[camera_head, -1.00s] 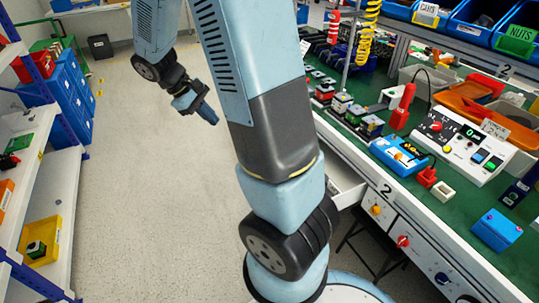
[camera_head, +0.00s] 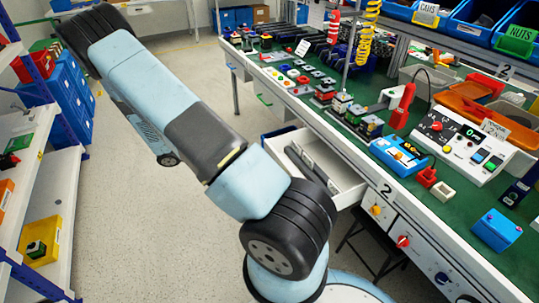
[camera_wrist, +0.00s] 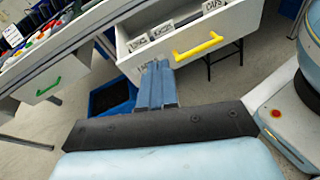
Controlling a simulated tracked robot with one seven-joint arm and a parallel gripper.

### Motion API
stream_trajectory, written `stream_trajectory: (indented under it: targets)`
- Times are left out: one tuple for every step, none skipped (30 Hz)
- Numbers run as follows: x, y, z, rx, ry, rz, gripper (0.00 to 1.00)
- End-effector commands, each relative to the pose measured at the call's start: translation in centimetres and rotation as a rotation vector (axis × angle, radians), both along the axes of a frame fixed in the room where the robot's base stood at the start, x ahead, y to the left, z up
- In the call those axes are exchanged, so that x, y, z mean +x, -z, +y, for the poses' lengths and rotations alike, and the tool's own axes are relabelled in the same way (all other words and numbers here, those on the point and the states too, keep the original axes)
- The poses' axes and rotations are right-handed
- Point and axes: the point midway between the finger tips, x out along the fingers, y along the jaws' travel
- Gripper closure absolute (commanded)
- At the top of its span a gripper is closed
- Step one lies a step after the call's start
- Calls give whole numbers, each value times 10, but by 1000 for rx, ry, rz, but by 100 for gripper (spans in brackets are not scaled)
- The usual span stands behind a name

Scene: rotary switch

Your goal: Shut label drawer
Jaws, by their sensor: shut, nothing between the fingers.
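An open white drawer (camera_head: 345,188) sticks out from under the bench, with dark and grey dividers inside. In the wrist view the same drawer (camera_wrist: 230,40) shows a yellow handle (camera_wrist: 198,47) on its front and small labels inside, one reading "CAPS". My gripper (camera_wrist: 156,68) has blue fingers that are shut and empty. The fingertips overlap the drawer's left front corner in the picture, left of the yellow handle; I cannot tell whether they touch it. My gripper is hidden in the head view, behind my arm.
A drawer front with a green handle (camera_wrist: 48,87) lies to the left. A blue bin (camera_wrist: 112,97) stands on the floor below. The green-topped bench (camera_head: 455,215) carries switch boxes and parts. A shelf rack (camera_head: 50,175) stands at left, with open floor between.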

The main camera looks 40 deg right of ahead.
Motion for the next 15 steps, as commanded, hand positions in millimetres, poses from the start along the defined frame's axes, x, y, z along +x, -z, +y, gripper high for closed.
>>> stream_trajectory:
  targets:
    - [0, 13, -4, -26, -23, 38, 100]
    - [0, 20, -6, -41, -39, 60, 100]
    - [1, 29, -9, -59, -58, 87, 100]
    - [1, 36, -11, -73, -73, 107, 100]
    - [1, 42, -13, -85, -87, 127, 100]
    - [1, 50, -16, -102, -105, 150, 100]
    - [1, 55, -18, -114, -118, 167, 100]
    - [1, 60, -20, -125, -129, 184, 100]
    - [1, 66, -22, -139, -144, 204, 100]
    - [1, 71, -24, -148, -155, 216, 100]
    - [1, 74, -25, -155, -163, 228, 100]
    - [1, 79, -26, -164, -174, 240, 100]
    - [1, 81, -27, -169, -181, 249, 100]
    - [2, 83, -28, -174, -187, 255, 100]
    - [1, 86, -28, -179, -193, 263, 100]
